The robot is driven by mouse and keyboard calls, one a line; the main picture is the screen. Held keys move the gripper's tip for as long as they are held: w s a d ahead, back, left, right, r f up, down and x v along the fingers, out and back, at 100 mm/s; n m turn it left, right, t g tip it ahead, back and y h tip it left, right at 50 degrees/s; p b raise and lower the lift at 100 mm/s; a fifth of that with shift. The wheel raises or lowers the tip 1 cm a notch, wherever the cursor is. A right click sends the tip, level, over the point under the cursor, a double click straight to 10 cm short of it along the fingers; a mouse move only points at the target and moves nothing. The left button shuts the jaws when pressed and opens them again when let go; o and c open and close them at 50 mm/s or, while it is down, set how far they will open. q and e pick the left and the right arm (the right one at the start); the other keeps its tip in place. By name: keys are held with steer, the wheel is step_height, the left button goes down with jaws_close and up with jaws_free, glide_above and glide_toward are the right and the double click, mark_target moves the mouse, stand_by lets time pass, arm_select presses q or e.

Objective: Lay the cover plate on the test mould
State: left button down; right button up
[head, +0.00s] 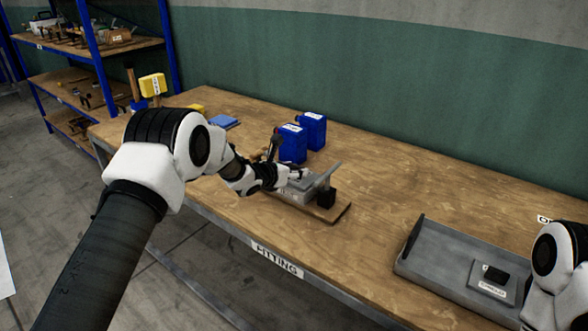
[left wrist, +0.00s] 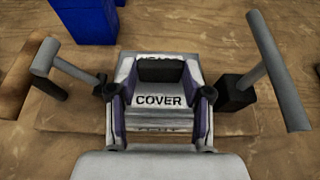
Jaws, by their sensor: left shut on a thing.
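My left gripper (head: 294,175) is over the test mould (head: 284,190), which sits on a wooden board on the bench. In the left wrist view, the two fingers of my left gripper (left wrist: 160,92) stand at either side of a cover plate (left wrist: 160,101) marked "COVER" with a black grip, and are shut on it. The plate lies over the grey mould (left wrist: 128,68), whose lettering is partly hidden. I cannot tell whether plate and mould touch. My right gripper is out of view; only part of that arm shows at the right edge.
Grey bar-like handles flank the mould, left (left wrist: 60,68) and right (left wrist: 278,72). Blue canisters (head: 292,143) stand just behind it. A grey tray (head: 445,240) holding a labelled block with a black top (head: 494,282) is at right. Bench between mould and tray is clear.

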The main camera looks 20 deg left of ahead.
arm_select(q)
steer(key=shift+s+a+r, duration=0.1)
steer(key=shift+s+a, duration=0.05)
steer(key=shift+s, duration=0.05)
steer(key=shift+c, duration=2.4)
jaws_free()
steer(key=shift+w, duration=0.1)
steer(key=b+v, duration=0.2)
steer(key=v, duration=1)
steer(key=shift+b, duration=0.3)
